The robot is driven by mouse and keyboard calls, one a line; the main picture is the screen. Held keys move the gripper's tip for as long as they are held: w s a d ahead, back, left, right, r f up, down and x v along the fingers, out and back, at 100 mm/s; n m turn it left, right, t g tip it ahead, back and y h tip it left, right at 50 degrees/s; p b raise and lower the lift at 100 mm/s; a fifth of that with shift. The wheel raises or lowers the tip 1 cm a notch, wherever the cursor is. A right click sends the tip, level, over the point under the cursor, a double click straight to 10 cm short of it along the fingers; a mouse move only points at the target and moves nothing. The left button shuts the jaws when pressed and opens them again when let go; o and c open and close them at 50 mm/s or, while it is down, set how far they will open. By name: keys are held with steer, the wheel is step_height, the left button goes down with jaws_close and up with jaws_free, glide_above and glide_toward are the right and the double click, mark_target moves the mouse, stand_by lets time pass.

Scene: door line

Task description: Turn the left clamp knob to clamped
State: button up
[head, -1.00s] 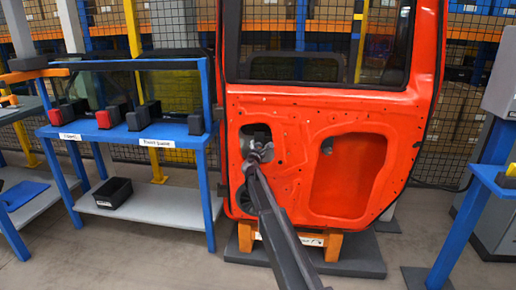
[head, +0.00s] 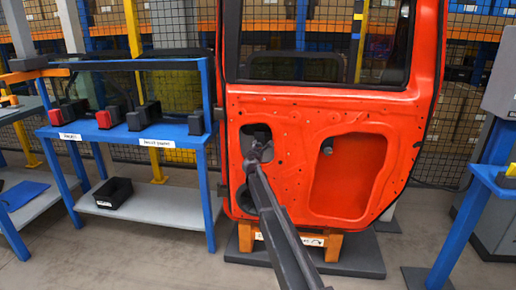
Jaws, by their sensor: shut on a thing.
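The door stands upright on an orange stand (head: 333,247). A white label with an arrow shows on the stand, partly behind my arm.
A blue rack (head: 178,131) with dark and red blocks stands left of the door. A black bin (head: 114,192) lies on its lower shelf. A blue post (head: 455,230) and grey cabinet (head: 500,90) stand at the right. Floor is clear between rack and stand.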

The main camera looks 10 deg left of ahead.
steer(key=shift+w+m, duration=0.1)
steer(key=shift+m, duration=0.2)
steer(key=m, duration=0.4)
steer(key=shift+f, duration=0.1)
steer(key=m, duration=0.4)
steer(key=shift+m, duration=0.4)
steer(key=m, duration=0.4)
steer(key=shift+f+m, duration=0.1)
steer(key=shift+m, duration=2.2)
steer(key=o, duration=1.1)
steer(key=shift+o, duration=0.2)
